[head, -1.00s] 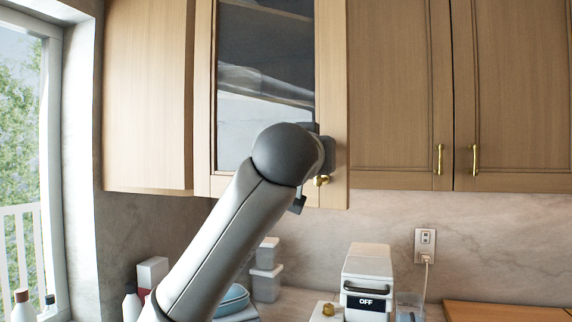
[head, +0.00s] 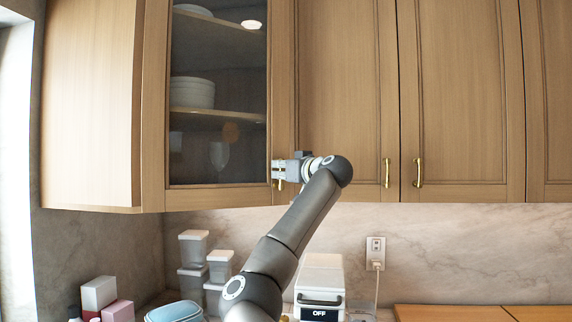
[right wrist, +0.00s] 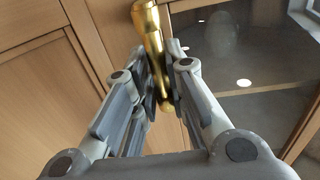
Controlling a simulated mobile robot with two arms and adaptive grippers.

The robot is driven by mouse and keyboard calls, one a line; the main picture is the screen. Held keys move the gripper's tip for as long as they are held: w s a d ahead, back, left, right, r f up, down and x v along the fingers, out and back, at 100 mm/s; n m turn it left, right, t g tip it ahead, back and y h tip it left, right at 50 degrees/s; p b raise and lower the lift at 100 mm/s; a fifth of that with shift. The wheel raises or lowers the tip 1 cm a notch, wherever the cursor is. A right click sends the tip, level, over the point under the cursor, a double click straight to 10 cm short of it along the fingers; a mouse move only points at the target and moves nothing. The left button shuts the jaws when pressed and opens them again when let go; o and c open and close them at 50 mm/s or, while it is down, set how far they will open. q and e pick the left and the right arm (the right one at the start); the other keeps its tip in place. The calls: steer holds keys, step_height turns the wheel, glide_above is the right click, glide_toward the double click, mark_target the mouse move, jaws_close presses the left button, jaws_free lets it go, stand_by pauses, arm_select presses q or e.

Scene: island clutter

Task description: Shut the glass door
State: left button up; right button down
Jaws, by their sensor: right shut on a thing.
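The glass door (head: 280,100) is a wooden frame around a dark pane on the upper cabinet. It stands nearly in line with the wooden doors to its right; I cannot tell if a small gap is left. Its gold handle (right wrist: 150,35) sits low on the right side of the frame. My right gripper (head: 281,171) is at that handle. In the right wrist view its fingers (right wrist: 160,85) are shut on the handle, one on each side. My left gripper is not in view.
Bowls (head: 192,92) and a glass show behind the pane. Wooden doors (head: 345,100) with gold handles lie to the right. Below, the counter holds stacked containers (head: 193,248), a blue dish (head: 175,312) and a white appliance (head: 320,275) reading OFF.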

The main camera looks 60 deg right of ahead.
mark_target(272, 169)
steer(key=d+p+x, duration=0.1)
steer(key=p+x, duration=0.2)
steer(key=x, duration=0.5)
steer(key=shift+s+p, duration=0.35)
steer(key=shift+p, duration=0.05)
steer(key=c, duration=1.5)
jaws_free()
steer(key=v, duration=1.2)
